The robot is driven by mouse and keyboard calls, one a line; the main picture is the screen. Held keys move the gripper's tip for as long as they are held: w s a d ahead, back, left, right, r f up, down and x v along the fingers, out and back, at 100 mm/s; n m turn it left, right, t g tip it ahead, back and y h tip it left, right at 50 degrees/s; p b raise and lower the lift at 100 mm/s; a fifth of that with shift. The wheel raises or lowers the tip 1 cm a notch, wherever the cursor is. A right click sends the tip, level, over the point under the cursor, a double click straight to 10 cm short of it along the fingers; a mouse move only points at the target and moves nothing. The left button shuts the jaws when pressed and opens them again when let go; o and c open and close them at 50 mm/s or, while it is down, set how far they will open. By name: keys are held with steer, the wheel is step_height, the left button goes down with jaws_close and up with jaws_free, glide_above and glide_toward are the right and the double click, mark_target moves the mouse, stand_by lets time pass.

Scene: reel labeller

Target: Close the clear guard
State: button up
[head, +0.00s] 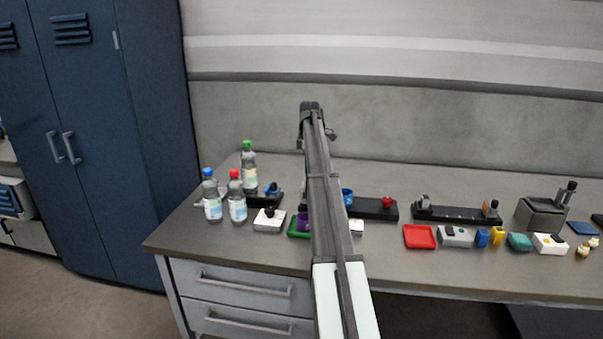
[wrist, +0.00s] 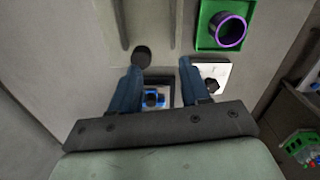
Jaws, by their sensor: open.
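I cannot make out a clear guard for certain in either view. A small black device with a blue part (wrist: 152,99) lies between and below my fingers in the wrist view. A black-based unit with a blue part (head: 272,189) stands behind a white block in the head view. My gripper (wrist: 160,66) is open, its two blue-grey fingers apart with nothing visibly held between them. A dark round knob (wrist: 142,55) shows by the left fingertip.
A white block with a black knob (wrist: 211,79) is close by the right finger. A green tray (wrist: 203,42) holds a purple cup (wrist: 230,29). Bottles (head: 237,198) stand at the bench's left. A red tray (head: 420,236) and several small items lie right.

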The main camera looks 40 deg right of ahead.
steer(key=shift+n+h, duration=0.5)
steer(key=shift+n, duration=0.3)
steer(key=w+a, duration=0.1)
steer(key=a, duration=0.3)
steer(key=w+a, duration=0.2)
steer(key=a, duration=0.3)
steer(key=w+a, duration=0.1)
steer(key=a, duration=0.3)
steer(key=shift+w+a+r, duration=0.2)
steer(key=shift+w+r, duration=0.15)
steer(key=c, duration=0.7)
steer(key=a, duration=0.1)
steer(key=a+h, duration=0.1)
steer(key=a, duration=0.1)
steer(key=shift+w+a+r+m, duration=0.25)
steer(key=shift+w+a+m, duration=0.05)
steer(key=shift+w+a, duration=0.1)
jaws_close()
steer(key=d+r+m+h, duration=0.3)
steer(key=d+m+h, duration=0.25)
steer(key=m, duration=1.45)
steer(key=s+d+f, duration=0.2)
steer(key=d+f, duration=0.5)
steer(key=d, duration=0.2)
steer(key=shift+d+f+t, duration=0.25)
steer(key=shift+f+t, duration=0.05)
